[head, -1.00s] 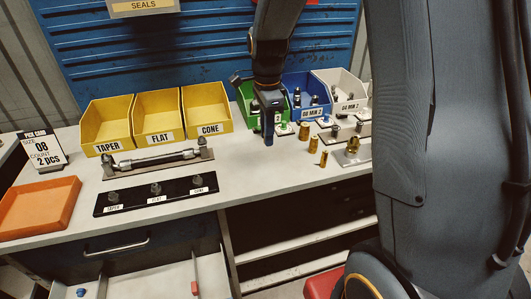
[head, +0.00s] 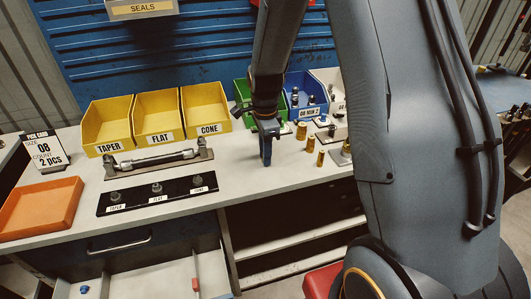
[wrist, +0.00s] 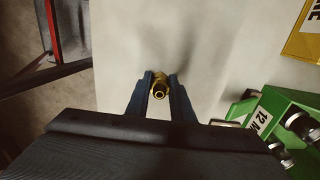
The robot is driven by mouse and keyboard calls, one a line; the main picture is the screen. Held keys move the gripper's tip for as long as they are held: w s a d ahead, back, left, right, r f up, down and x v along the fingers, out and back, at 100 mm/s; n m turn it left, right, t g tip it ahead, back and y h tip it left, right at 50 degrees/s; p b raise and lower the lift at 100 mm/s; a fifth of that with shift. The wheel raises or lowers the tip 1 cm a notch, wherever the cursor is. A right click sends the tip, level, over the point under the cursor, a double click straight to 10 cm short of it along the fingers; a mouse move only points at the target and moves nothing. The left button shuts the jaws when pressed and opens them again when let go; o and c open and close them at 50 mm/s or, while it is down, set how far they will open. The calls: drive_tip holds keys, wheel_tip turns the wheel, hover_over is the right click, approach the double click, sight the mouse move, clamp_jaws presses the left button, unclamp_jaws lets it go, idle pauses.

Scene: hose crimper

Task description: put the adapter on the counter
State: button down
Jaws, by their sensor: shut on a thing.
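My gripper (head: 266,158) is low over the counter (head: 235,170), between the black stand and several brass fittings. In the wrist view, my gripper (wrist: 160,82) is shut on a brass adapter (wrist: 160,89), which sits between the two fingertips with its open round end towards the camera. Pale counter top (wrist: 205,40) shows around and beyond it. The adapter is hidden behind the fingers in the head view. I cannot tell whether it touches the counter.
Brass fittings (head: 311,145) stand to the right of my gripper. Green (head: 241,93) and blue (head: 294,82) bins stand behind it. A black stand (head: 158,193) and an orange tray (head: 40,208) lie to the left. Bare counter lies left of my gripper.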

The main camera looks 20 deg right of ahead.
drive_tip(key=c, duration=1.5)
unclamp_jaws()
drive_tip(key=shift+f, duration=0.1)
drive_tip(key=shift+c, duration=0.2)
wheel_tip(320, 180, up, 12)
drive_tip(key=b, duration=0.3)
drive_tip(key=s+f+n, duration=0.2)
drive_tip(key=s+n, duration=0.6)
drive_tip(key=n, duration=0.1)
drive_tip(key=s+f+n+t, duration=0.1)
drive_tip(key=s+f+n, duration=0.2)
drive_tip(key=s+n, duration=0.6)
drive_tip(key=shift+s, duration=0.15)
drive_tip(key=shift+d, duration=0.1)
